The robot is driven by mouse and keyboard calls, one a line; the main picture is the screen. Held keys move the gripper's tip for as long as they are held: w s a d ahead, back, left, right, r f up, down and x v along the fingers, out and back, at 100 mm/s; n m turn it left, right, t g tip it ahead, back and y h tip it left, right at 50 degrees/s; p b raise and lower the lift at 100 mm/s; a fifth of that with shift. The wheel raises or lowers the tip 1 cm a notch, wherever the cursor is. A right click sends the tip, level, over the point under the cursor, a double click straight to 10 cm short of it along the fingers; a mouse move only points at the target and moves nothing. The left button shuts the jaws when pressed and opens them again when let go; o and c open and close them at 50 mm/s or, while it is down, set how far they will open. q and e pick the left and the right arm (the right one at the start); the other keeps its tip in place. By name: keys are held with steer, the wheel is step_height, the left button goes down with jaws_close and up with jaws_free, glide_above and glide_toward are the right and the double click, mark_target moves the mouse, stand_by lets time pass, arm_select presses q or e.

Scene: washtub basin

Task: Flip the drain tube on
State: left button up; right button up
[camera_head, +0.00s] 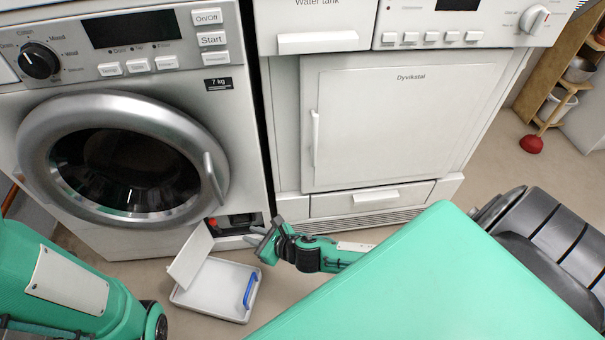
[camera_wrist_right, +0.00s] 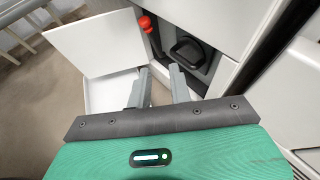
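The washing machine's low service compartment (camera_head: 236,222) is open at its bottom right. In the right wrist view, a red-orange cap (camera_wrist_right: 146,24), which appears to be the drain tube's end, sits at the compartment's left side. A black round filter knob (camera_wrist_right: 187,50) is to its right. The red cap also shows in the head view (camera_head: 212,222). My right gripper (camera_wrist_right: 160,70) is open and empty, its fingers apart just in front of the compartment and below the cap, not visibly touching it. In the head view my right gripper (camera_head: 262,241) is beside the opening. My left gripper is out of view.
A white flap (camera_wrist_right: 97,42) hangs open left of the compartment. A white tray with a blue handle (camera_head: 213,306) lies on the floor below. The dryer (camera_head: 400,130) stands close on the right. A red plunger (camera_head: 531,144) is farther right.

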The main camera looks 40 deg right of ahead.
steer(key=s+d+r+m+g+h+p, duration=0.2)
steer(key=s+d+r+m+h+p, duration=0.1)
steer(key=m+p, duration=0.9)
steer(key=s+d+r+m+g+h+p, duration=0.3)
steer(key=m+p, duration=0.9)
steer(key=p, duration=0.9)
steer(key=shift+s+d+r+h, duration=0.3)
steer(key=shift+s+d+r, duration=1)
steer(key=shift+d+r, duration=0.7)
steer(key=shift+d+f, duration=0.15)
steer(key=shift+f, duration=0.05)
